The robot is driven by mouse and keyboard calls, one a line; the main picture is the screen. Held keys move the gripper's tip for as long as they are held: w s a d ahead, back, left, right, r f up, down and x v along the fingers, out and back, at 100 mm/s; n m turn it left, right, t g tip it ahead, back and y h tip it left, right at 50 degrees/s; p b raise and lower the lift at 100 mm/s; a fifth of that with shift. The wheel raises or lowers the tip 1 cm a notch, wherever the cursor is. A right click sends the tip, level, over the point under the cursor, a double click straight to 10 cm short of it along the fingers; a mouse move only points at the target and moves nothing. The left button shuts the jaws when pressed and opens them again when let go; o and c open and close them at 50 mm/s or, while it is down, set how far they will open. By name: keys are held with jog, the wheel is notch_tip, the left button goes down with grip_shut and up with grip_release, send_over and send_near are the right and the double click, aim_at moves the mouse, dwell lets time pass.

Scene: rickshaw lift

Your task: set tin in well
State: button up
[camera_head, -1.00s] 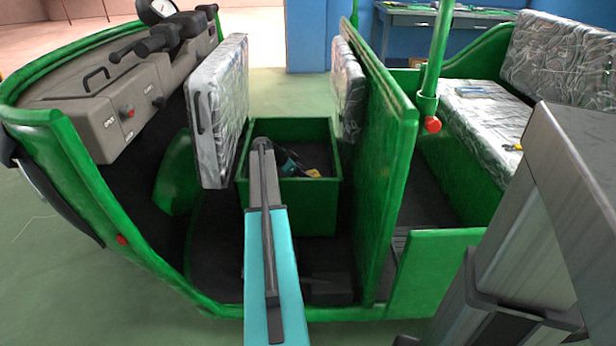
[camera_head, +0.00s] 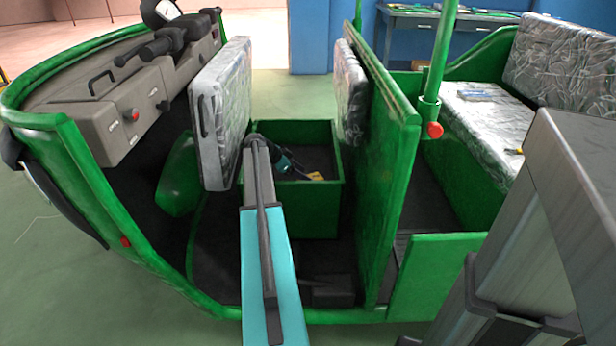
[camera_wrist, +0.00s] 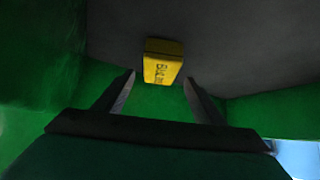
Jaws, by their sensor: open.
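The yellow tin (camera_head: 316,176) shows in the head view inside the open green well (camera_head: 312,222) between the two seat cushions. In the wrist view the tin (camera_wrist: 163,62), with dark lettering on its side, rests on the well's dark grey floor. My gripper (camera_wrist: 160,95) is open, and its two dark fingers stand apart with the tin seen just beyond their tips, in the gap between them. I see no finger closed on the tin. In the head view my gripper (camera_head: 298,170) is inside the well, partly hidden by my arm.
The well's green walls (camera_wrist: 60,90) stand close around my gripper. A raised silver cushion (camera_head: 221,115) is left of my arm, and a green partition (camera_head: 390,170) stands to the right. The rear bench (camera_head: 480,115) holds small items.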

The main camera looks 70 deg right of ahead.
jog(key=shift+v, duration=1.6)
jog(key=shift+r+p, duration=0.1)
jog(key=shift+p, duration=0.4)
